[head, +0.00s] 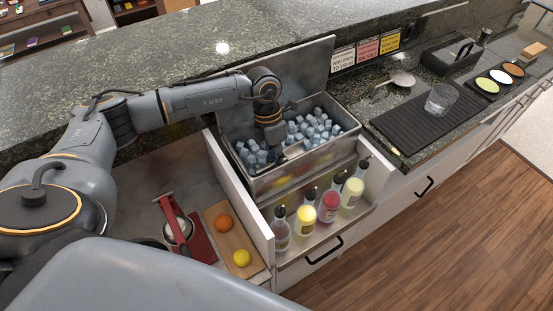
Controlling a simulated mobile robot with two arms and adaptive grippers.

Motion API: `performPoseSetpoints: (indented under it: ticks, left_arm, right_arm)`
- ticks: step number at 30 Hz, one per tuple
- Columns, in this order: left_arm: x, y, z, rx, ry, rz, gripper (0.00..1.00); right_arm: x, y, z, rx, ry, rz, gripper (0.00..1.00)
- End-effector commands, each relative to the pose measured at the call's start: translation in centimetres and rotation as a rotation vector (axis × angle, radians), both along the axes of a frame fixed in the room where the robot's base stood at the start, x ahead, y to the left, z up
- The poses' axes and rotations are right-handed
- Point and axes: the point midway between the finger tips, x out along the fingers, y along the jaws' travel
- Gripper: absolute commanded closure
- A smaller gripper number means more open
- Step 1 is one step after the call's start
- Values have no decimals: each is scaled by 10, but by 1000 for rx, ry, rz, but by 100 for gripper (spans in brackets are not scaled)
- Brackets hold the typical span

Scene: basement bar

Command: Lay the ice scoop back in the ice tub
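The ice tub (318,165) is a steel bin full of pale blue ice cubes, set in the counter with a raised metal panel behind it. My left gripper (277,143) points down into the left half of the tub, over the ice. Its fingertips are dark and partly hidden, so I cannot tell whether they are shut on anything. A small grey shape shows beside them, too unclear to name. A silver spoon-like or scoop-like piece (402,79) lies on the counter right of the tub; I cannot tell whether it is the ice scoop. My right gripper is not in view.
Several bottles (328,206) stand in a rack before the tub. A red press (176,222) and a board (218,214) with an orange (223,223) and a lemon (241,258) are left. A black mat (412,125) with a glass (440,98) is right.

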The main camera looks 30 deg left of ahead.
Motion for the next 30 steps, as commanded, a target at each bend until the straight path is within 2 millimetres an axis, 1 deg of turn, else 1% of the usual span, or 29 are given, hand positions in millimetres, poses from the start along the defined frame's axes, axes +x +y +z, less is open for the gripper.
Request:
performPoseSetpoints:
  ticks: [1, 2, 11, 14, 17, 20, 30]
  left_arm:
    - [0, 0, 0, 0, 0, 0, 65]
    - [0, 0, 0, 0, 0, 0, 59]
    - [1, -1, 1, -3, -2, 0, 59]
    - [1, -1, 2, -3, -2, -1, 59]
    - [2, 0, 7, -3, -4, 0, 59]
    - [4, 4, 20, -2, -6, 1, 59]
    - [13, 20, 89, -1, -4, 2, 59]
  right_arm:
    - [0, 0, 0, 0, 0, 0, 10]
    - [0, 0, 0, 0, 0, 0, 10]
    - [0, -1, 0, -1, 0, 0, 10]
    - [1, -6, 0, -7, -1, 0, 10]
    - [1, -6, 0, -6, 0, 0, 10]
    - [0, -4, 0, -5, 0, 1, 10]
    - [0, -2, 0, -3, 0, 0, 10]
